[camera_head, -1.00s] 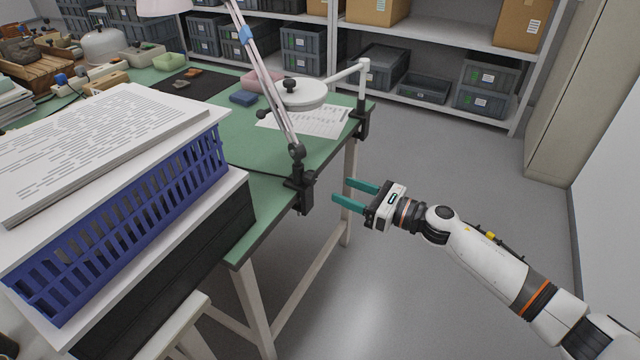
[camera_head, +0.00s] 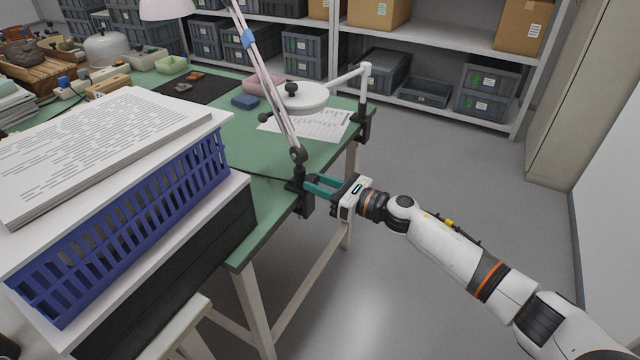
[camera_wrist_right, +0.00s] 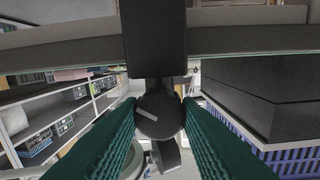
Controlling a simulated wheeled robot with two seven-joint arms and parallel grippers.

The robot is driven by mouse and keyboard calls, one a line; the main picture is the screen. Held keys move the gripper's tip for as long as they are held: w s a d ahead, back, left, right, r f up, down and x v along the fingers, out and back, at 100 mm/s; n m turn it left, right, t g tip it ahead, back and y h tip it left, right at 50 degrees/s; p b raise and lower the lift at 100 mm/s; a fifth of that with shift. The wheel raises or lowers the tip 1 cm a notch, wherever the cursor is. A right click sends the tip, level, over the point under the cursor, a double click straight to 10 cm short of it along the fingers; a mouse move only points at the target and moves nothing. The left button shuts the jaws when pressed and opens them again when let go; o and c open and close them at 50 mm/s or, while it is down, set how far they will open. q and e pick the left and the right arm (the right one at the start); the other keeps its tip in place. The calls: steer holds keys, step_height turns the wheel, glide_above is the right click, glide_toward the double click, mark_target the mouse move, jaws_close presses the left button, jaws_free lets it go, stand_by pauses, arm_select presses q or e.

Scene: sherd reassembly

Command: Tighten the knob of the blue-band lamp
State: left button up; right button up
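The blue-band lamp (camera_head: 268,85) has a thin metal arm with a blue band, clamped to the green table's edge by a black clamp (camera_head: 304,198). In the right wrist view its knob (camera_wrist_right: 159,117) is a dark round disc with a white line slanting across it. My right gripper (camera_head: 313,186) reaches the clamp from the right. Its two teal fingers are apart, one on each side of the knob; whether they touch it is unclear. In the head view the knob is hidden at the fingertips. My left gripper is not in view.
A second lamp (camera_head: 301,97) with a round white head is clamped farther back on the table. A blue basket (camera_head: 130,225) with papers stands at the left, near the clamp. Storage shelves (camera_head: 450,100) are behind. The floor (camera_head: 440,170) right of the table is clear.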

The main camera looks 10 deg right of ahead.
steer(key=c, duration=0.3)
steer(key=m+p, duration=0.1)
steer(key=m, duration=0.2)
steer(key=shift+r, duration=0.1)
steer(key=shift+m+p, duration=0.35)
steer(key=shift+m, duration=0.25)
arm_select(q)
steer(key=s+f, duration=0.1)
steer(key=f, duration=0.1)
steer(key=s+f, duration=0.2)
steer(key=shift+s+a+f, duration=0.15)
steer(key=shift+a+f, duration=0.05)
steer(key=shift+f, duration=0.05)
arm_select(e)
steer(key=o, duration=0.9)
steer(key=shift+o, duration=0.2)
steer(key=shift+d, duration=0.1)
